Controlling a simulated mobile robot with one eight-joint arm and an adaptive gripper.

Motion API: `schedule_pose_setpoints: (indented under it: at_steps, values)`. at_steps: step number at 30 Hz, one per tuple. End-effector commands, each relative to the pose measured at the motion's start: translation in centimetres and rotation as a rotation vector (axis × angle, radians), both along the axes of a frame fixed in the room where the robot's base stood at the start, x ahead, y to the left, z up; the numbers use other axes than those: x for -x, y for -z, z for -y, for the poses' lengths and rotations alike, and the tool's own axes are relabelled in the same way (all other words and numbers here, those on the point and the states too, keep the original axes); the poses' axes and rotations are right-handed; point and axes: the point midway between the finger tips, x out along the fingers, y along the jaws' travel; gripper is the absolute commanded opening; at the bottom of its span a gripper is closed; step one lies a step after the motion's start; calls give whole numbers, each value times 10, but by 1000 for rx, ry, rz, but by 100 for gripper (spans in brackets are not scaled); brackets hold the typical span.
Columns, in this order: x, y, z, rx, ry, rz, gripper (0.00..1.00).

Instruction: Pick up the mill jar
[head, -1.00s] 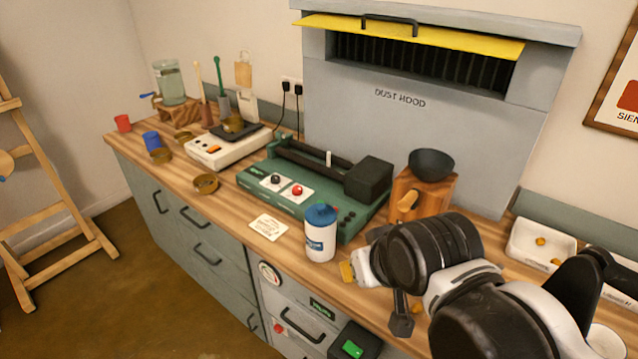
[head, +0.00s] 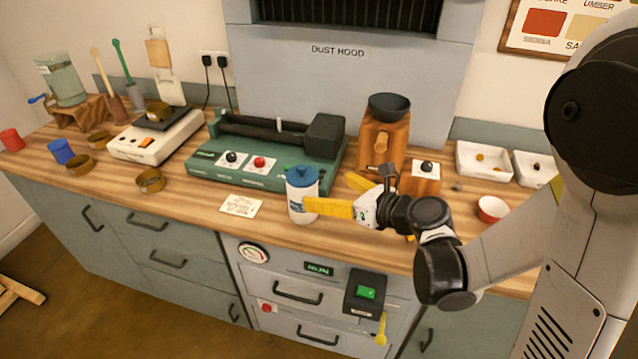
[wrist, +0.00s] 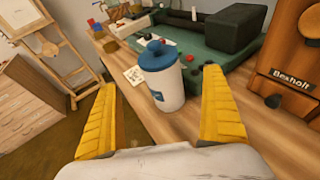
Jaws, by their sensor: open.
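The mill jar is a white jar (head: 301,203) with a blue lid, upright on the wooden counter in front of the green roller machine. It also shows in the wrist view (wrist: 165,88), standing ahead between my two yellow fingers. My gripper (head: 332,196) is open, with nothing held. In the head view it comes in from the right, one yellow finger reaching across the jar's lower right side. In the wrist view the jar is seen whole, beyond the fingers; whether a finger touches it I cannot tell.
The green roller machine (head: 263,170) stands behind the jar. A wooden grinder with a dark bowl (head: 381,140) and a small wooden switch box (head: 420,178) stand to the right. A paper card (head: 241,205) lies left of the jar. The counter's front edge is close.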

Motion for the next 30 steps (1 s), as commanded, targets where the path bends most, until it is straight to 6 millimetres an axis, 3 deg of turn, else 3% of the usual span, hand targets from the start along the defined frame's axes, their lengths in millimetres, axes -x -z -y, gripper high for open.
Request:
schedule_pose_setpoints:
  at_steps: [3, 12, 30]
  values:
    - [6, 24, -3, 84, -59, -9, 97]
    - [-22, 44, -30, 93, -68, -10, 97]
    - [-72, 59, -67, 90, -63, -11, 97]
